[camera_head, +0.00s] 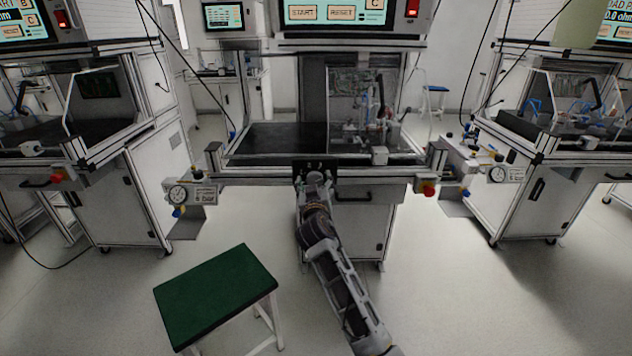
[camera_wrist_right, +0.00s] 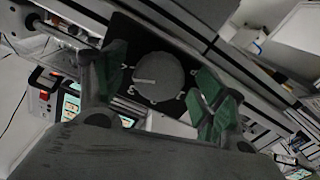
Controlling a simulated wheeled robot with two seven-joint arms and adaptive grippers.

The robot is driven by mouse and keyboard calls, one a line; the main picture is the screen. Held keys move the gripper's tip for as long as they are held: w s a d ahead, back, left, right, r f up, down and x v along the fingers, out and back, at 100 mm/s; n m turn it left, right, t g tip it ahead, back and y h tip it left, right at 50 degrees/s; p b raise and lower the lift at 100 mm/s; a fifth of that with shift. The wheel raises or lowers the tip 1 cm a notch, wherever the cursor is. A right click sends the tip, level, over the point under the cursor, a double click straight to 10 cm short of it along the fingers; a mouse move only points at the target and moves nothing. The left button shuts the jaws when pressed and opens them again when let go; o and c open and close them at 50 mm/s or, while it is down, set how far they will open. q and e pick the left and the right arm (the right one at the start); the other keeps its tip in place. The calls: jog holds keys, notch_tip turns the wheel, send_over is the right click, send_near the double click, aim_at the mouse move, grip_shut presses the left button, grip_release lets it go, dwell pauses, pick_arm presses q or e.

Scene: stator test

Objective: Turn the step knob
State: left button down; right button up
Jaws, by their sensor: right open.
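The step knob (camera_wrist_right: 158,77) is a round grey dial with a pale pointer line, on a black panel (camera_wrist_right: 130,40) with white characters around it. The pointer lies toward the left in the right wrist view. My right gripper (camera_wrist_right: 163,88) is open, with one green-padded finger on each side of the knob. Whether the pads touch it cannot be told. In the head view, my right gripper (camera_head: 314,177) is at the black panel (camera_head: 316,163) on the front edge of the middle station, and it hides most of the knob. My left gripper is not in view.
The middle station's dark worktop (camera_head: 275,140) lies behind the panel. A red button (camera_head: 428,188) is to the right and a pressure gauge (camera_head: 178,194) to the left. A green-topped stool (camera_head: 215,293) stands on the floor at the left. Similar stations flank both sides.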

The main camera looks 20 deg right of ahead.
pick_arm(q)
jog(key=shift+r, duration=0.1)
pick_arm(e)
jog(key=shift+c, duration=0.3)
jog(key=c, duration=0.9)
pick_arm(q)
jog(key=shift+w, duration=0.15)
pick_arm(e)
jog(key=shift+c, duration=0.4)
